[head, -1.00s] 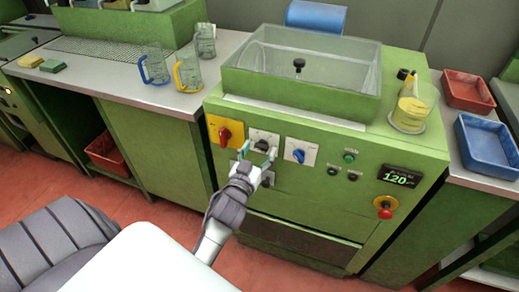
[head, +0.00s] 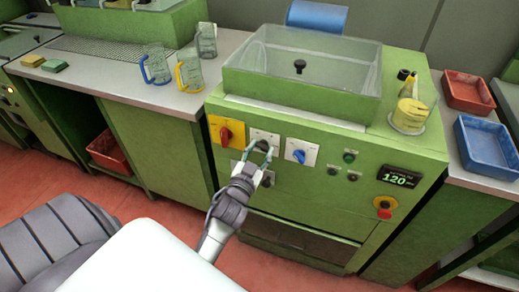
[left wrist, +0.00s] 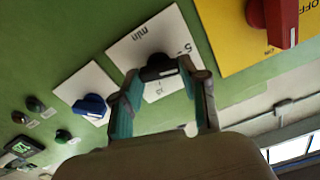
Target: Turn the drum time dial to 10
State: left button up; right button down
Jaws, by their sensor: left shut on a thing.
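The time dial is a black knob on a white plate in the green drum machine's front panel. In the head view the knob (head: 262,145) sits between a yellow plate with a red switch and a blue knob. My left gripper (head: 259,152) reaches it from below, with its teal-padded fingers shut on the knob's sides. The left wrist view shows the black knob (left wrist: 157,66) between the fingertips of my left gripper (left wrist: 162,73). The plate reads "min" and "5"; other marks are partly covered, and the pointer's setting cannot be read. My right gripper is not in view.
The red switch (head: 226,134) is close to the left and the blue knob (head: 299,156) close to the right. Another dark knob (head: 266,180) is below, partly behind my gripper. A display (head: 399,177) reads 120, with a red stop button (head: 384,208) under it.

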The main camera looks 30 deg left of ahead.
pick_arm(q)
jog(key=m+p, duration=0.1)
jog(key=m, duration=0.3)
jog(key=shift+m, duration=0.3)
jog(key=m, duration=0.4)
jog(key=shift+d, duration=0.1)
jog(key=shift+m, duration=0.3)
jog(key=o, duration=1.1)
jog(key=shift+o, duration=0.2)
